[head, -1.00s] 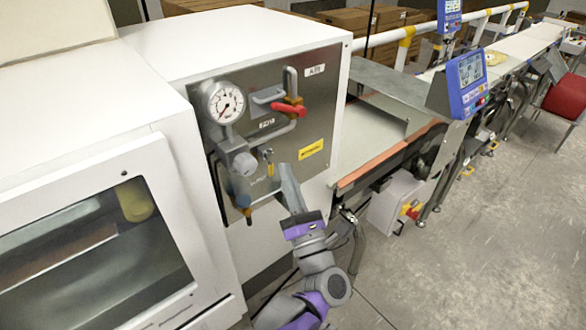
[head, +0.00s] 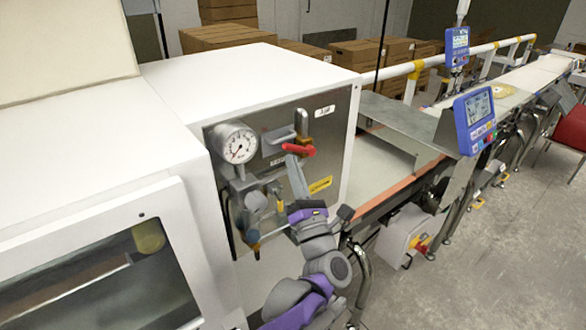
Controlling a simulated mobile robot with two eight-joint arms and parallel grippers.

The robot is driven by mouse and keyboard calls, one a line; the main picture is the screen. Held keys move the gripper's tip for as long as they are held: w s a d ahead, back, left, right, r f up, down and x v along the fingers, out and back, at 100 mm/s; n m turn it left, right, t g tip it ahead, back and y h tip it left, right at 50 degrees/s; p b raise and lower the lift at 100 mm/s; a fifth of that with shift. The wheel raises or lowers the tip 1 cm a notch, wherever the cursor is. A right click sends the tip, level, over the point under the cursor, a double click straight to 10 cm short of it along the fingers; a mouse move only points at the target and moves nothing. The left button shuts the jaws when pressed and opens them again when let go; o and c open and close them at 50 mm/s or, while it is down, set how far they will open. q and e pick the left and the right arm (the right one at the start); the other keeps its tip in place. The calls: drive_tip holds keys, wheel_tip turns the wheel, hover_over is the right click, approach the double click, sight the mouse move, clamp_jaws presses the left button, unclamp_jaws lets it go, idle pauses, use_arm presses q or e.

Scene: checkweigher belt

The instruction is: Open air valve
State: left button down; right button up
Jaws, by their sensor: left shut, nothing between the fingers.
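The air panel (head: 333,132) is a grey metal plate on the side of a white cabinet. A red valve handle (head: 299,149) sits on its pipework at the upper right, lying roughly level. A round white gauge (head: 237,146) is at the upper left, above a grey regulator (head: 254,202). My left gripper (head: 292,160) is shut and empty, its tip just below the red handle; I cannot tell whether it touches it. The gripper hides part of the pipe and label below the handle. My right gripper is not in view.
A yellow label (head: 320,185) is on the panel. A white cabinet with a window (head: 105,280) stands at left. The conveyor belt (head: 372,165) runs off to the right, with a blue display (head: 474,118) beside it. Cardboard boxes (head: 355,62) are behind.

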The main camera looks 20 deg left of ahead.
use_arm(q)
drive_tip(key=shift+r, duration=0.1)
drive_tip(key=shift+r+m+h, duration=0.15)
drive_tip(key=shift+m+h, duration=0.25)
drive_tip(key=shift+m, duration=0.1)
